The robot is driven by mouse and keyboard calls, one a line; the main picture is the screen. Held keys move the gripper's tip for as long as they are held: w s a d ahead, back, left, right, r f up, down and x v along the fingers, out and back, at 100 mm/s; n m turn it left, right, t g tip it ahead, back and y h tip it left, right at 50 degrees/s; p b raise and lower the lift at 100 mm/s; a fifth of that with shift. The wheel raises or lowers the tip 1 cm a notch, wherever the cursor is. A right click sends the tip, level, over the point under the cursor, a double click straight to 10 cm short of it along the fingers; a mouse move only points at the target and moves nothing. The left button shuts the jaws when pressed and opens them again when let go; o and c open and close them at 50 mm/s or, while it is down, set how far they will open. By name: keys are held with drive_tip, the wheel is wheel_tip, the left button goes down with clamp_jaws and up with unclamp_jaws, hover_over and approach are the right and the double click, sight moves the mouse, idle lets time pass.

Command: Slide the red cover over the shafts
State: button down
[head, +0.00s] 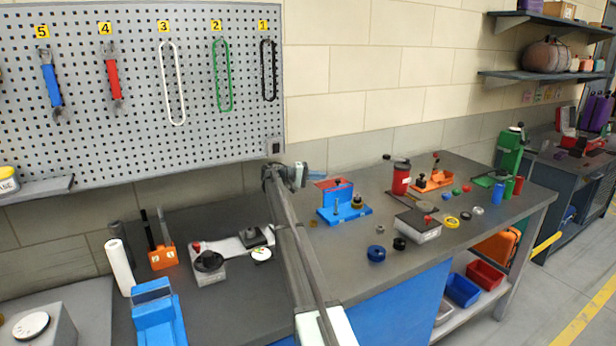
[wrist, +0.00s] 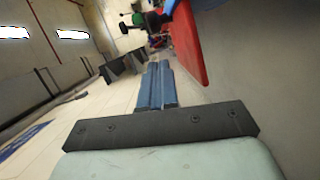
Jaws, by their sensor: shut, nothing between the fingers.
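The blue fixture (head: 345,212) stands on the long bench, with an upright shaft (head: 337,207) on its base and another round part (head: 357,201) on a post beside it. The red cover (head: 332,183) shows as a thin flat plate at the top of the fixture's blue block. In the wrist view the red cover (wrist: 187,45) is a broad red surface just right of the fingers. My gripper (head: 304,174) is just left of the cover, and its two fingers are together and empty in the wrist view (wrist: 157,72). I cannot tell whether they touch the cover.
A red canister (head: 401,177), an orange holder (head: 434,181) and a grey box (head: 418,226) stand right of the fixture. A blue roll (head: 376,254) and small parts lie in front. The pegboard (head: 140,90) hangs behind on the left.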

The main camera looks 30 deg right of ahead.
sight(325, 189)
drive_tip(key=shift+s+d+f, duration=0.15)
drive_tip(key=shift+s+d, duration=0.2)
drive_tip(key=shift+s, duration=0.45)
drive_tip(key=shift+s+d+f, duration=0.15)
drive_tip(key=shift+s+d, duration=0.2)
drive_tip(key=shift+s, duration=0.45)
drive_tip(key=s, duration=0.7)
drive_tip(key=shift+s, duration=0.2)
drive_tip(key=shift+w, duration=0.2)
drive_tip(key=w, duration=0.1)
drive_tip(key=w+a, duration=0.2)
drive_tip(key=w, duration=0.1)
drive_tip(key=shift+a+r, duration=0.2)
drive_tip(key=shift+r, duration=0.2)
drive_tip(key=v, duration=0.9)
drive_tip(key=shift+s+a, duration=0.2)
